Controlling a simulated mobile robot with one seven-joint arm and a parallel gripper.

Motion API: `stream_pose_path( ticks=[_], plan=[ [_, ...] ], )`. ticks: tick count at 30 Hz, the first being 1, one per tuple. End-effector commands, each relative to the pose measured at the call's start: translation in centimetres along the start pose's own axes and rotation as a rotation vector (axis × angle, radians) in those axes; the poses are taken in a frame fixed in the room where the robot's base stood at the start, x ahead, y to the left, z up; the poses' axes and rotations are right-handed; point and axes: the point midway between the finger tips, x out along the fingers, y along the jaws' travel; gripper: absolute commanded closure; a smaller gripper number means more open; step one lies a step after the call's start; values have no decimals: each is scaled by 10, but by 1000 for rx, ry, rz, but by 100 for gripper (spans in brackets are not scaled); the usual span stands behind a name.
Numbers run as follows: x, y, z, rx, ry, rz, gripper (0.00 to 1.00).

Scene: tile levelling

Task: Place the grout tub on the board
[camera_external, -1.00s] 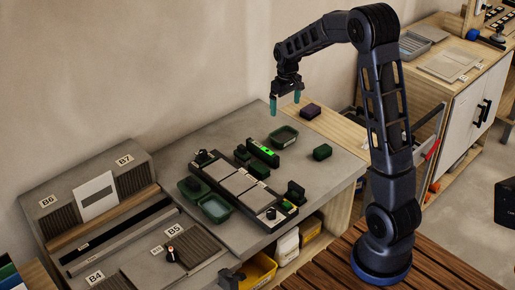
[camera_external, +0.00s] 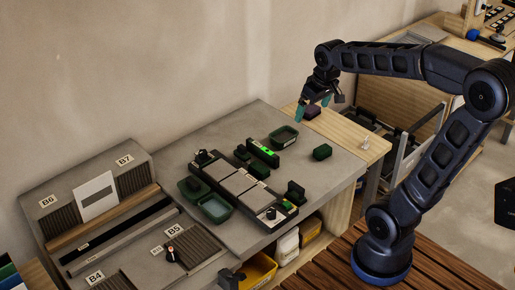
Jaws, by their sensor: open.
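No label that I can read names the grout tub. Open dark green tubs stand on the grey bench top: one at the back (camera_external: 284,137) and one at the front (camera_external: 215,208), with another green container (camera_external: 192,188) beside the front one. A pale wooden board surface (camera_external: 352,141) lies along the bench's right end. A small dark purple block (camera_external: 312,113) sits on its far part. My gripper (camera_external: 313,108) is open, its teal fingers pointing down around or just above this block; I cannot tell whether they touch it. Nothing is visibly held.
A dark frame with grey tiles (camera_external: 238,183) fills the middle of the bench, with a green-lit level (camera_external: 263,152) behind it. A green block (camera_external: 322,152) stands at right. Labelled ribbed panels (camera_external: 135,179) are at left.

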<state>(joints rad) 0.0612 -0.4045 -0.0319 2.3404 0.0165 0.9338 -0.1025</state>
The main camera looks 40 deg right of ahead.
Motion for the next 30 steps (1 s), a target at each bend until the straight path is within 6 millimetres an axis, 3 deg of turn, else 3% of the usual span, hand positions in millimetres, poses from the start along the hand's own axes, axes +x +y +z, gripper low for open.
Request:
stream_pose_path(
  ticks=[9, 15, 20, 30],
  plan=[
    [-25, -24, 77, -3, 83, 1, 0],
    [-28, -31, 110, -1, 117, 2, 0],
    [-28, -33, 121, 1, 127, 2, 0],
    [-28, -33, 122, 1, 127, 2, 0]
  ],
)
